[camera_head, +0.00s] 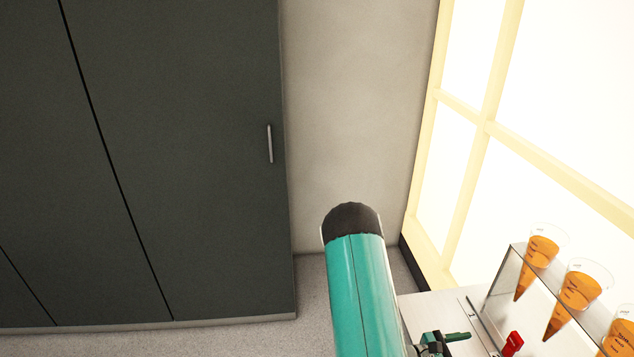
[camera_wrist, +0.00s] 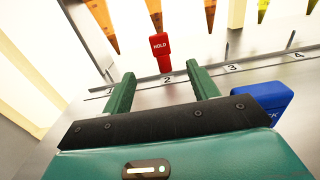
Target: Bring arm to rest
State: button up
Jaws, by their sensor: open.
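My gripper (camera_wrist: 162,96) is open in the wrist view, its two green fingers apart with nothing between them. Past the fingertips a red "HOLD" tag (camera_wrist: 160,45) stands upright near the number 2 mark. In the head view my teal arm rises at the bottom centre, and part of my gripper (camera_head: 443,341) shows at its lower right, beside the counter. The red tag also shows there (camera_head: 513,344).
A blue tag (camera_wrist: 262,104) is right of my gripper. Dark cabinets (camera_head: 180,150) stand left and a bright window (camera_head: 560,110) right. Floor (camera_head: 240,338) shows between.

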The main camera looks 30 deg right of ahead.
jog(key=shift+w+a+r+m, duration=0.15)
jog(key=shift+w+r+m, duration=0.05)
jog(key=shift+r+m, duration=0.2)
jog(key=w+a+r+m+t+y, duration=0.3)
jog(key=a+r+m+t+y, duration=0.1)
jog(key=a+r, duration=0.6)
jog(key=w+a+r+m+t+y, duration=0.4)
jog(key=a+r+y, duration=0.3)
jog(key=a, duration=1)
jog(key=w+a+r+m+t+y, duration=0.3)
jog(key=a+r+m+t+y, duration=0.1)
jog(key=a+r, duration=1)
jog(key=shift+w+m+t+y, duration=0.3)
jog(key=shift+w+y, duration=0.05)
jog(key=shift+y, duration=0.45)
jog(key=shift+d, duration=0.1)
jog(key=c, duration=0.5)
jog(key=shift+d, duration=0.15)
